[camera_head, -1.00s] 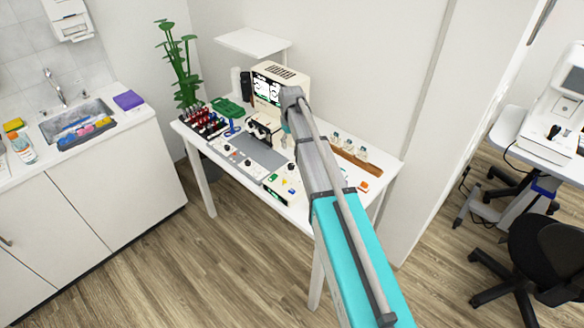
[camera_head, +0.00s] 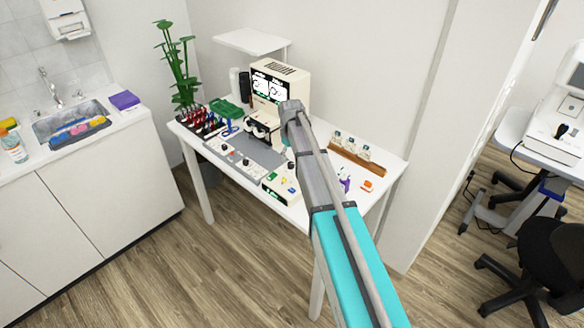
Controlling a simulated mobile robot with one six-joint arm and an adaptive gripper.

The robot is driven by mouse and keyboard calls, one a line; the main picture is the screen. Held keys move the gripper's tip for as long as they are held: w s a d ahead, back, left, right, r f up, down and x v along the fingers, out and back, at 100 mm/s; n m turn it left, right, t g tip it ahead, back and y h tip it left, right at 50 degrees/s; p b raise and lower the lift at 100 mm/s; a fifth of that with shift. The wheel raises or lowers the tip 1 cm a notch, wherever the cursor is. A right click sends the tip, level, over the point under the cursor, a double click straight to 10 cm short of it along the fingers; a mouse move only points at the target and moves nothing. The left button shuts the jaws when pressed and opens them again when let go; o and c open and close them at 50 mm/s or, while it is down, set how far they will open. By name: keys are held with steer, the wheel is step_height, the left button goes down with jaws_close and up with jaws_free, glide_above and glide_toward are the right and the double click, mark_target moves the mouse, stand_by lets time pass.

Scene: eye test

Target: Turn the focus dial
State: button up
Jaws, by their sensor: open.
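A beige eye-test machine (camera_head: 296,97) with a lit screen of two round pictures stands at the back of the white table (camera_head: 388,172). In front of it lies a grey control panel (camera_head: 212,146) with small dark knobs, one of them a knob (camera_head: 246,161) near its front edge. A cream box (camera_head: 270,187) with coloured buttons stands at the panel's right end, and another dark knob (camera_head: 291,165) shows by it. I cannot tell which knob is the focus dial. My arm reaches over the table's right part. My gripper is hidden behind the arm, so its contact with any knob cannot be seen.
A rack of dark red bottles (camera_head: 200,121), a green tray (camera_head: 226,107) and a tall plant (camera_head: 181,75) are on the left. A brown rack (camera_head: 357,158) with small bottles and an orange item (camera_head: 367,185) lie on the right. The floor in front is clear.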

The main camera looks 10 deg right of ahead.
mark_target(291, 164)
steer(key=shift+f+b, duration=1.65)
steer(key=shift+f, duration=0.25)
jaws_close()
steer(key=shift+d, duration=0.2)
steer(key=shift+a, duration=0.1)
